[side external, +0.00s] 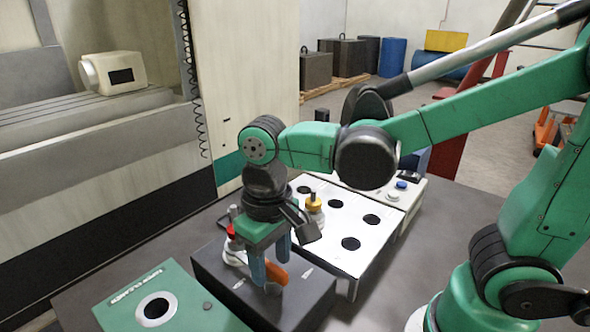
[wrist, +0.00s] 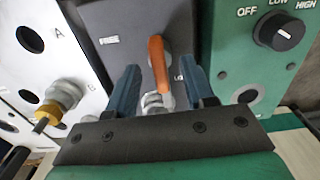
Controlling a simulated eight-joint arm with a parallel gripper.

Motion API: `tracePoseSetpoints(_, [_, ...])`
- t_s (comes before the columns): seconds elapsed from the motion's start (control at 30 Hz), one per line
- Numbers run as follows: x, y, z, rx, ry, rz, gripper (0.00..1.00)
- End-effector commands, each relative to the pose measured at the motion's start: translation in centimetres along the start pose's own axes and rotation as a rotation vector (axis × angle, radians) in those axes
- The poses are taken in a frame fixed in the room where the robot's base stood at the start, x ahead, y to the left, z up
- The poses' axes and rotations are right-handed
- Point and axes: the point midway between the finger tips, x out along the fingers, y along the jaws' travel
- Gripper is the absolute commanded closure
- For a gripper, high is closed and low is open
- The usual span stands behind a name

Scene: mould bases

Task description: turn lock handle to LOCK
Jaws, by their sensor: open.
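The orange lock handle (wrist: 158,65) stands out from the top of a dark grey box (wrist: 115,22). In the wrist view it runs nearly upright in the picture, between my gripper's two blue fingers (wrist: 162,78), with a gap on each side. A label to its right is mostly hidden by the right finger. In the side view my gripper (side external: 268,274) points down over the dark box (side external: 215,268), its fingers open beside the orange handle (side external: 281,273), which they partly hide. I cannot tell whether they touch it there.
A silver fitting (wrist: 158,102) sits near the handle's lower end. A red-topped fitting (side external: 231,232) stands close behind my gripper. A white plate with holes (side external: 352,222) holds a yellow-topped fitting (side external: 314,204). A green panel (side external: 185,300) with a hole and knob lies on the other side.

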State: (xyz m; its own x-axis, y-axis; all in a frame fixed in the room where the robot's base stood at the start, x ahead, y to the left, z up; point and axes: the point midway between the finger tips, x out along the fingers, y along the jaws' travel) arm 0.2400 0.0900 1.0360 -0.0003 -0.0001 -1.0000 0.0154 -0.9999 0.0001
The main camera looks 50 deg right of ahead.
Motion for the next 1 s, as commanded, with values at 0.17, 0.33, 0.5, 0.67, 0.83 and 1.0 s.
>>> tracePoseSetpoints(0.17, [-2.0,0.0,0.0,0.000,0.000,0.000,0.53])
tracePoseSetpoints(0.33, [-4.0,0.0,0.0,0.000,0.000,0.000,0.53])
tracePoseSetpoints(0.5, [-5.1,0.0,0.0,-0.001,0.000,0.000,0.53])
tracePoseSetpoints(0.67, [-5.3,0.0,0.0,-0.001,0.000,0.000,0.53])
tracePoseSetpoints(0.83, [-5.2,0.1,0.0,0.000,0.004,-0.001,0.53])
tracePoseSetpoints(1.0, [-4.5,2.4,-0.4,0.012,0.142,-0.037,0.53])
